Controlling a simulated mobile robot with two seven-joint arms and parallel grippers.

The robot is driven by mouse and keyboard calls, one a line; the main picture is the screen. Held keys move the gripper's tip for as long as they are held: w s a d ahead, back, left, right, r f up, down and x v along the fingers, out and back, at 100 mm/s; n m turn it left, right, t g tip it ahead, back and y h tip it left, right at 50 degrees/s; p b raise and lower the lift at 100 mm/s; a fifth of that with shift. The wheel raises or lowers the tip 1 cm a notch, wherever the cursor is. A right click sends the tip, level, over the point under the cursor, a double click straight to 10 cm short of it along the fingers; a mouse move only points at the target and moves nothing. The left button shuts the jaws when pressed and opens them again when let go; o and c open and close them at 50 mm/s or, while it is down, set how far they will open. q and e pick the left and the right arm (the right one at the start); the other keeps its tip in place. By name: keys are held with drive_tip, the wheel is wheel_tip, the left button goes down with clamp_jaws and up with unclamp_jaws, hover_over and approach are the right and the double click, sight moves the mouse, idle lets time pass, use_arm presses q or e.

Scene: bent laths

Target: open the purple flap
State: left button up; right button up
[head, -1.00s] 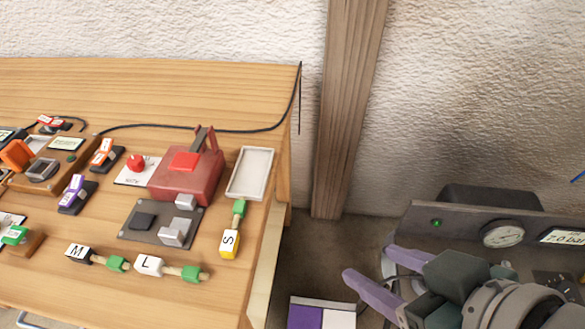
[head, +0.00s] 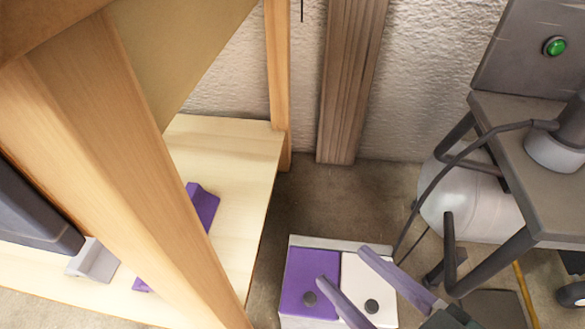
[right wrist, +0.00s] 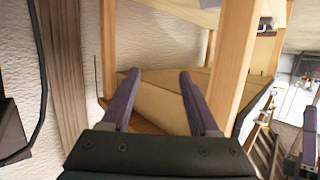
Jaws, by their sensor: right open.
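The purple flap (head: 300,272) is the left one of two square flaps on top of a pale box (head: 318,243) on the floor, in the head view. It lies flat and has a dark round knob (head: 310,298). A white flap (head: 361,277) with a similar knob lies beside it. My right gripper (head: 341,264), with purple fingers, is open and empty. In the head view its fingers overlap the box, mostly across the white flap; its height above it is unclear. The right wrist view shows its open fingers (right wrist: 158,75) but not the flap.
A wooden bench leg (head: 125,170) and lower shelf (head: 235,225) stand left of the box, with purple pieces (head: 203,207) on the shelf. At right are a grey stand (head: 530,165), a pale tank (head: 475,200) and a dark cable. Bare floor lies behind the box.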

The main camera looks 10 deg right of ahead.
sight(314, 304)
drive_tip(key=s+d+f+t+y+b, duration=0.1)
drive_tip(key=s+f+b, duration=0.1)
drive_tip(key=f+b, duration=0.85)
drive_tip(key=s+f+t+y+b, duration=0.1)
drive_tip(key=s+f+b, duration=0.1)
drive_tip(key=f+b, duration=0.8)
drive_tip(key=shift+n, duration=0.4)
drive_tip(key=x, duration=0.3)
drive_tip(key=b+x, duration=0.1)
drive_tip(key=x, duration=0.2)
drive_tip(key=b+x, duration=0.1)
drive_tip(key=x, duration=0.2)
drive_tip(key=shift+w+d+f, duration=0.1)
drive_tip(key=shift+w+f, duration=0.2)
drive_tip(key=shift+f, duration=0.05)
drive_tip(key=shift+w+r, duration=0.1)
drive_tip(key=shift+w, duration=0.25)
drive_tip(key=shift+c, duration=0.4)
clamp_jaws()
